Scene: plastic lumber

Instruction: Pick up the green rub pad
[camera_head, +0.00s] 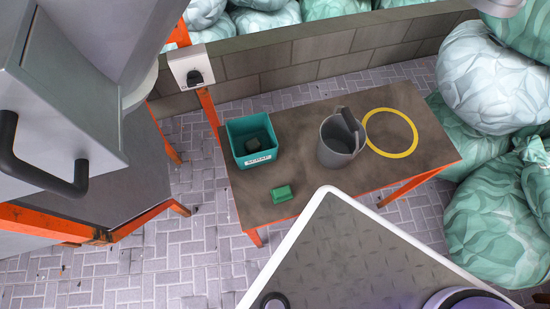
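The green rub pad (282,193) is a small block lying on the brown top of the orange-legged table (300,205), near its front left edge. It stands clear of the teal bin and nothing covers it. My gripper is not in view, so its state and its place relative to the pad do not show.
A teal bin (233,146) with a dark item inside stands behind the pad. A grey bucket (334,156) and a yellow ring (414,142) are to the right. Bulging bags (491,78) line the right side. A grey unit with a black handle (42,165) is at left.

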